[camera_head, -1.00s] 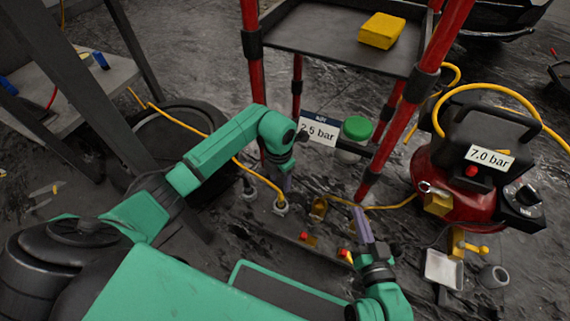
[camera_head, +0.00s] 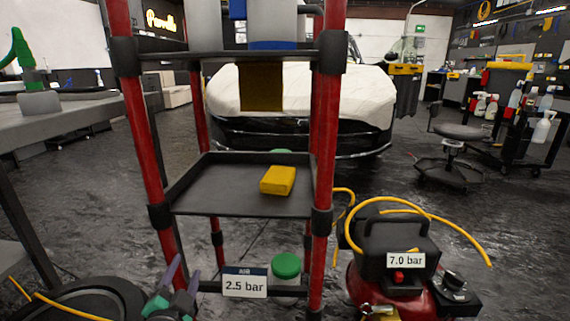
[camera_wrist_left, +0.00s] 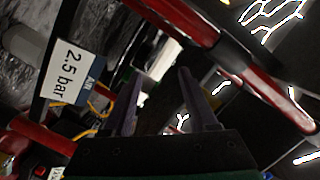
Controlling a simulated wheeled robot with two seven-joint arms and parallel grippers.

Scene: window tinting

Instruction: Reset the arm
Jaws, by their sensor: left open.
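My left gripper (camera_head: 180,272) shows at the bottom left of the head view, in front of the red-posted shelf cart, with its two purple-grey fingers spread apart. In the left wrist view its fingers (camera_wrist_left: 158,98) are also apart, with nothing between them. The "2.5 bar" sign (camera_head: 245,282) hangs low on the cart, just right of the gripper in the head view. It also shows tilted at the left of the left wrist view (camera_wrist_left: 70,72). My right gripper is not in view.
The cart's middle shelf (camera_head: 215,190) holds a yellow block (camera_head: 278,180). A green-lidded container (camera_head: 286,266) stands low behind the cart. A red compressor (camera_head: 395,285) marked "7.0 bar" stands to the right. A workbench (camera_head: 60,120) is at left; a covered car (camera_head: 300,95) is behind.

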